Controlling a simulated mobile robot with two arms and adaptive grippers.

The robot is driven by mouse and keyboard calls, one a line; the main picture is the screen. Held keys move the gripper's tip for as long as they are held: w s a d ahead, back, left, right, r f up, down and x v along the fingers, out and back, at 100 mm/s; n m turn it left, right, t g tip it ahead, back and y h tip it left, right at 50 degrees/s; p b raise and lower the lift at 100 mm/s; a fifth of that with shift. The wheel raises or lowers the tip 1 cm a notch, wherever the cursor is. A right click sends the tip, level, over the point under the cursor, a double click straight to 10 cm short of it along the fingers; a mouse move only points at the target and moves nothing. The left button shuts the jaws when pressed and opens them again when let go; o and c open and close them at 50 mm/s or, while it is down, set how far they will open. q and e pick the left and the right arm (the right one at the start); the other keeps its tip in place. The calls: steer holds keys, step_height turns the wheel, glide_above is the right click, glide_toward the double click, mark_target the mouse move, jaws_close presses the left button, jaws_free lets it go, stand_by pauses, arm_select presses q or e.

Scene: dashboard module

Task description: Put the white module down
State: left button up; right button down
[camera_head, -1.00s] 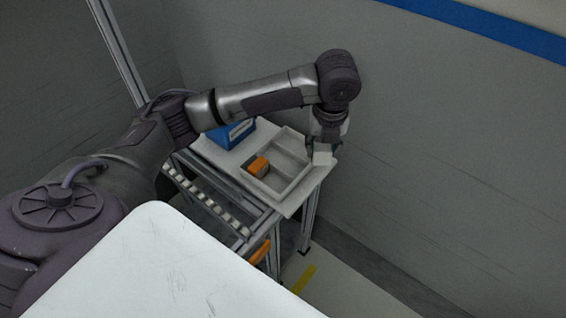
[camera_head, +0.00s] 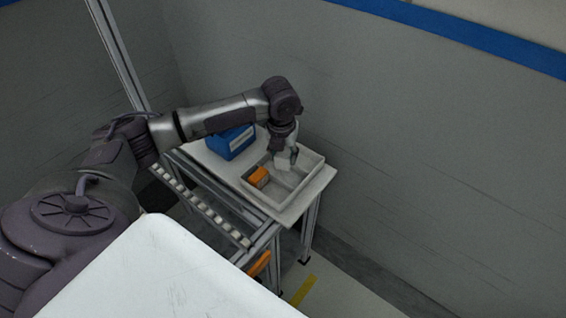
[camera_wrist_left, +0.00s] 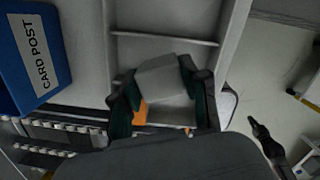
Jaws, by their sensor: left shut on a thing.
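My left gripper (camera_head: 284,158) is shut on the white module (camera_head: 283,163), a small pale block. In the head view it holds the module over the back part of a grey-white divided tray (camera_head: 312,179). In the left wrist view the module (camera_wrist_left: 161,78) sits between the two fingers of the gripper (camera_wrist_left: 162,98), over the tray and near its divider. I cannot tell whether the module touches the tray floor. An orange module (camera_head: 259,177) lies in the tray's front left compartment; the wrist view shows part of it (camera_wrist_left: 139,113).
The tray stands on a small table (camera_head: 322,180) by a grey wall. A blue box (camera_head: 231,142) marked CARD POST stands left of the tray. A roller rail (camera_head: 200,203) runs along the table's front. A white surface (camera_head: 160,275) fills the near foreground.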

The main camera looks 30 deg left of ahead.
mark_target(283, 165)
arm_select(q)
steer(key=shift+f, duration=2)
steer(key=shift+f, duration=0.1)
steer(key=o, duration=1.1)
steer(key=shift+o, duration=0.2)
steer(key=r, duration=0.4)
steer(key=s+r, duration=0.1)
steer(key=r, duration=0.7)
steer(key=shift+s+d+r, duration=0.1)
steer(key=shift+s+d, duration=0.1)
steer(key=shift+s, duration=0.05)
